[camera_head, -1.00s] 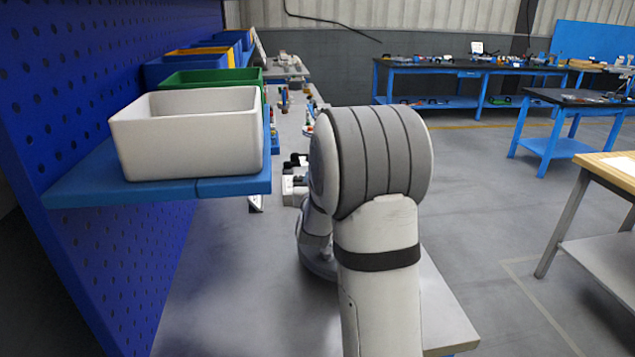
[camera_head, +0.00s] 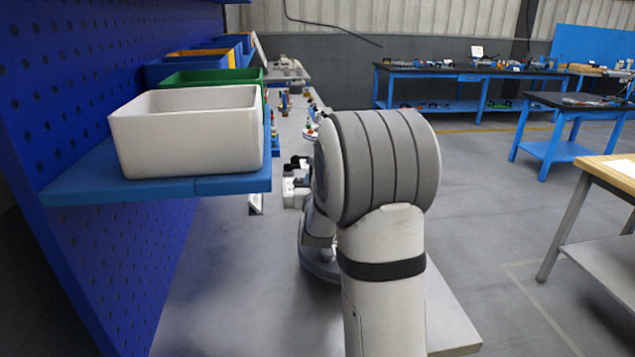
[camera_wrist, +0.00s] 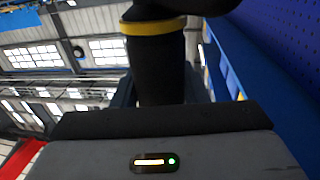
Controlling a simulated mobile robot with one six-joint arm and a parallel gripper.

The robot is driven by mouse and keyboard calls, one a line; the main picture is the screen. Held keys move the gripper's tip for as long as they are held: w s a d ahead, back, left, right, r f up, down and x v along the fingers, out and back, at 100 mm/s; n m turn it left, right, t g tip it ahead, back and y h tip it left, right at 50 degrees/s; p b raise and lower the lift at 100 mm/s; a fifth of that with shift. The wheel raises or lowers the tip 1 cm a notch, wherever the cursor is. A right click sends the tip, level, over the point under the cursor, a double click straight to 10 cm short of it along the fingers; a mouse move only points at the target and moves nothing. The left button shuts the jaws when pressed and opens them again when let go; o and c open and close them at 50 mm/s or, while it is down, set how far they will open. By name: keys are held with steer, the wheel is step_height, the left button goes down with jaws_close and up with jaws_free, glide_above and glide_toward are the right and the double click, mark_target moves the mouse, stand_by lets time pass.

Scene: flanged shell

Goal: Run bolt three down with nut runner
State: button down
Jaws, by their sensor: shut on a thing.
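In the wrist view a black cylindrical tool with a yellow band, which looks like the nut runner (camera_wrist: 160,70), stands between the fingers of my gripper (camera_wrist: 160,92). The gripper is shut on it. Its working end is not visible, and the wrist view looks past it to the ceiling and windows. In the head view my own arm blocks the middle of the bench and I cannot make out the gripper or tool there. The flanged shell and bolt three cannot be made out in either view.
A white bin (camera_head: 190,138) stands on a blue shelf (camera_head: 100,185) left of my arm, with a green bin (camera_head: 212,76) behind it. A blue pegboard (camera_head: 60,60) walls the left side. The bench top (camera_head: 230,300) is bare in front. Small items lie farther back.

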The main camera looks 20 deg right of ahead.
steer(key=shift+s+f+b, duration=0.1)
steer(key=shift+f+b, duration=0.3)
steer(key=shift+f, duration=0.05)
stand_by(2.2)
steer(key=shift+r, duration=0.15)
stand_by(0.8)
steer(key=shift+d+r, duration=0.1)
steer(key=shift+r, duration=0.65)
steer(key=shift+r+p, duration=0.9)
steer(key=shift+r, duration=1.55)
